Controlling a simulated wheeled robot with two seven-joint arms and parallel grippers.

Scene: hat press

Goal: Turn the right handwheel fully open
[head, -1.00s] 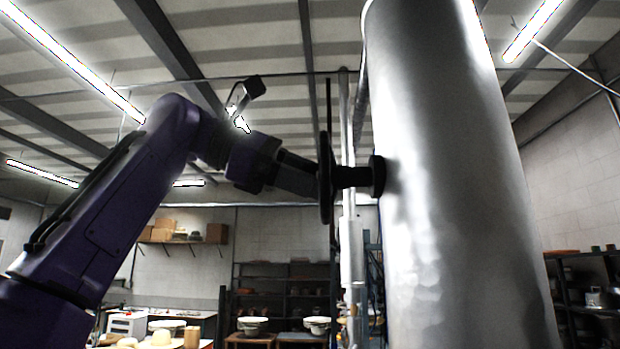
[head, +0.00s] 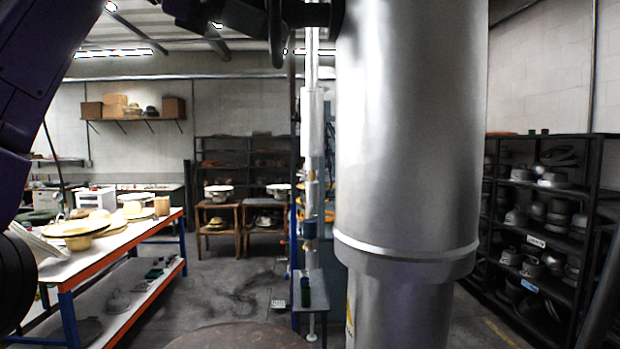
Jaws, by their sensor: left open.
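A dark handwheel (head: 277,38) shows at the top edge, seen nearly edge-on, with its upper part cut off by the frame. Its dark hub and stem (head: 312,14) run to the left side of a large shiny metal cylinder (head: 410,130). I cannot tell from this view whether it is the right handwheel. My left gripper (head: 262,14) is open at the wheel's left side, close to the rim. Its fingertips are dark and partly cut off, so I cannot tell whether they touch the rim. My right gripper is not in view.
A table with an orange edge (head: 128,236) holding hats (head: 75,229) stands at the left. Dark shelves with metal hat forms (head: 545,215) stand at the right. A thin vertical pipe (head: 311,110) runs behind the wheel. Open floor (head: 232,285) lies between.

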